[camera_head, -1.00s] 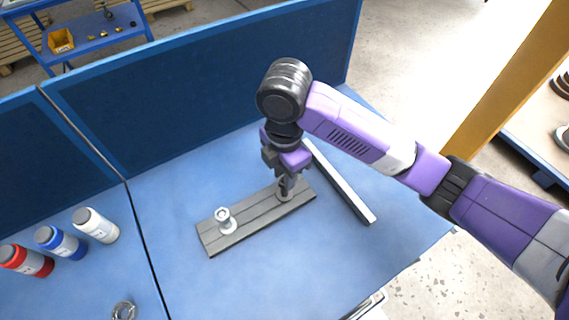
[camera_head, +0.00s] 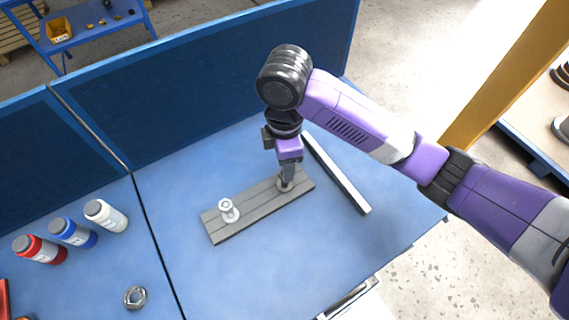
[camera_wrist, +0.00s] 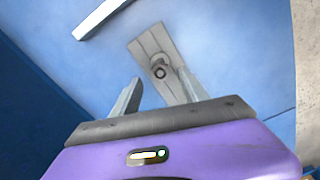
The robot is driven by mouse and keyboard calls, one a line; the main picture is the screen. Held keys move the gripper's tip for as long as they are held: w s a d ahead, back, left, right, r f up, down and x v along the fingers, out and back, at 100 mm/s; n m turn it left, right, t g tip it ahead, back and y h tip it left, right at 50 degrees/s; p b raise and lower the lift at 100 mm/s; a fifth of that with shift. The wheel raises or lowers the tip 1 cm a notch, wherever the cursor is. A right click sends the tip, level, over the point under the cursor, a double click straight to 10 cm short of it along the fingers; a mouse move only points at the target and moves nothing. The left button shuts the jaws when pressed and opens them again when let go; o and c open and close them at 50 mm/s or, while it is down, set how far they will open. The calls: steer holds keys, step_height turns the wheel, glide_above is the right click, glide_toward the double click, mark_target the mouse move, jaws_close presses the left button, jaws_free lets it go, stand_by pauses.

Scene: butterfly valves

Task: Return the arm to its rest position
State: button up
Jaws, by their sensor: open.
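My gripper (camera_head: 287,180) points down over the right end of a grey ribbed plate (camera_head: 245,217) on the blue table. Its fingers show apart in the wrist view (camera_wrist: 160,90), with nothing held between them. A butterfly valve (camera_head: 229,209) with a pale round top stands on the plate's left part. A second valve (camera_head: 284,186) at the right end is partly hidden by my fingers. The wrist view shows one valve (camera_wrist: 159,70) on the plate, just beyond the fingertips; I cannot tell which one.
A long pale bar (camera_head: 336,174) lies right of the plate. Red (camera_head: 40,249), blue (camera_head: 73,232) and white (camera_head: 106,216) bottles and a metal nut (camera_head: 135,297) are at the left. A blue partition (camera_head: 210,95) stands behind; the table's front middle is clear.

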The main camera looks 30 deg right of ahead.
steer(key=shift+r, duration=2.5)
